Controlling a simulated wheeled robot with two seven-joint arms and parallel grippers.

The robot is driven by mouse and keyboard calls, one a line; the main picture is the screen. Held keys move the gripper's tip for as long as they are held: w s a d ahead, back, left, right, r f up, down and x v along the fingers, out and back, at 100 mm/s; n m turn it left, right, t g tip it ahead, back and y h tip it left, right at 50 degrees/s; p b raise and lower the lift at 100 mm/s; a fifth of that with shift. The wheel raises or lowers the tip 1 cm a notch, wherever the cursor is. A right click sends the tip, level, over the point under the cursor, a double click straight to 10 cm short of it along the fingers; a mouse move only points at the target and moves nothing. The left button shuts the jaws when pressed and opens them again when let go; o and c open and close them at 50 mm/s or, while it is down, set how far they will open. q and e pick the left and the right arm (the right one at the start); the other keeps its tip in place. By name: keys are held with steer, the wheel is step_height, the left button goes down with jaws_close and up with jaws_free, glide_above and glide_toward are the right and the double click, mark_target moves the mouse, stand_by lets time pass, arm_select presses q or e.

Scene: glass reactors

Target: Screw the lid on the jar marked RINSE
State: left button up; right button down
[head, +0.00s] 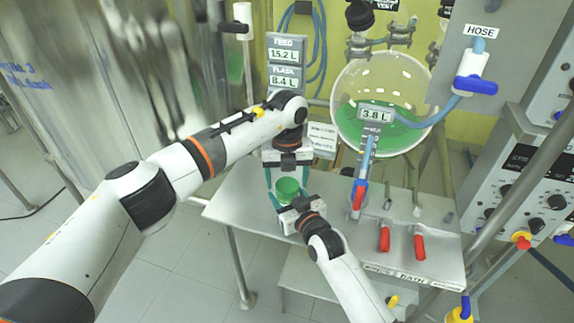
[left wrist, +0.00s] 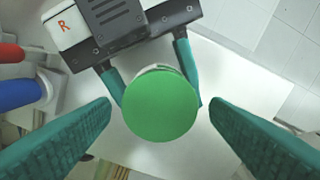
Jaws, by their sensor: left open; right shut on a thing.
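A jar (left wrist: 150,69) with a round green lid (left wrist: 160,104) on top stands over the metal table. The lid also shows in the head view (head: 287,187). Its RINSE mark is not readable here, and I cannot tell how tightly the lid sits. My right gripper (head: 289,200) is shut on the jar's body, with one teal finger on each side. My left gripper (head: 287,178) is open above the jar. In the left wrist view its two fingers stand on either side of the lid, apart from it.
The metal table (head: 330,240) has red-handled tools (head: 420,246) on its right part. A round glass vessel (head: 385,95) with green liquid and a valve with a red handle (head: 358,197) stand behind. A hose with a blue handle (head: 476,85) hangs at the upper right.

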arm_select(q)
steer(key=shift+f, duration=0.6)
steer(key=c, duration=1)
steer(key=m, duration=0.3)
steer(key=shift+m, duration=0.3)
steer(key=m, duration=0.4)
steer(key=shift+m, duration=0.4)
steer(key=o, duration=1.2)
steer(key=shift+r, duration=0.1)
step_height(320, 180, up, 12)
steer(key=shift+f, duration=0.1)
